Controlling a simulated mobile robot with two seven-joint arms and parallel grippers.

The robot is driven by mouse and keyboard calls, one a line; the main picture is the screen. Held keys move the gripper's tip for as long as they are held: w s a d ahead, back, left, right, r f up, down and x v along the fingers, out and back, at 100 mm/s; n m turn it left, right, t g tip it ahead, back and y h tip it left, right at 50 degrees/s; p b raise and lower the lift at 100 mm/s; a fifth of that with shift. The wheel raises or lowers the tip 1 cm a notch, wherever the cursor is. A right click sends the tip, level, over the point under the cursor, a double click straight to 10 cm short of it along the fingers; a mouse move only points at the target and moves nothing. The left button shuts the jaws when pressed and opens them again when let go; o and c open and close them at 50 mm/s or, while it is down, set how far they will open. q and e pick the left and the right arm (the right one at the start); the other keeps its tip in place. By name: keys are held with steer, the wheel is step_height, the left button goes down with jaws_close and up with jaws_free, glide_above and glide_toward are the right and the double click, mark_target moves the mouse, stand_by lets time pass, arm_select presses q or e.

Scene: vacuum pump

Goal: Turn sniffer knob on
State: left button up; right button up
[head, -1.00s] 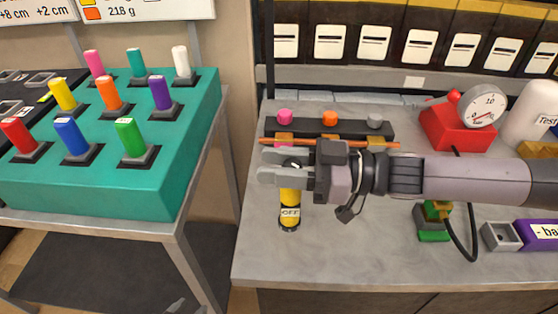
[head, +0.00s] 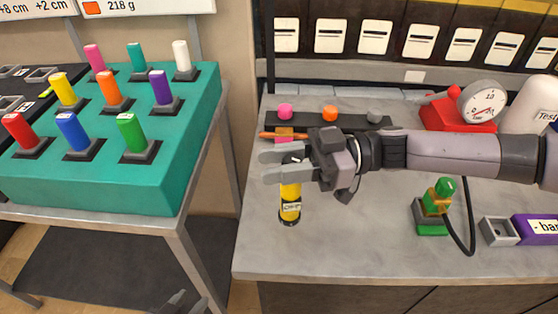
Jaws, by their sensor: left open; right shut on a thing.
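The sniffer is a yellow cylinder (head: 290,190) with a black lower end and a white label (head: 291,208), whose word I cannot read. It is roughly upright at the front left of the right-hand table. My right gripper (head: 268,167) comes in from the right and is shut across its top. A dark knob with a white mark (head: 294,159) shows between the fingers; the fingers hide most of it. I cannot tell whether the lower end touches the table. My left gripper (head: 178,303) shows only as dark tips at the bottom edge, open and away from the sniffer.
Behind my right gripper are an orange rod (head: 280,135) and a black block with coloured knobs (head: 352,120). A red gauge stand (head: 458,115) and a green-yellow fitting (head: 438,200) stand to the right. A teal block of coloured pegs (head: 150,190) is on the left table.

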steer(key=shift+r, duration=0.1)
stand_by(0.5)
steer(key=o, duration=1)
steer(key=shift+c, duration=0.2)
steer(key=b+v, duration=0.1)
steer(key=v, duration=0.6)
steer(key=shift+d, duration=0.1)
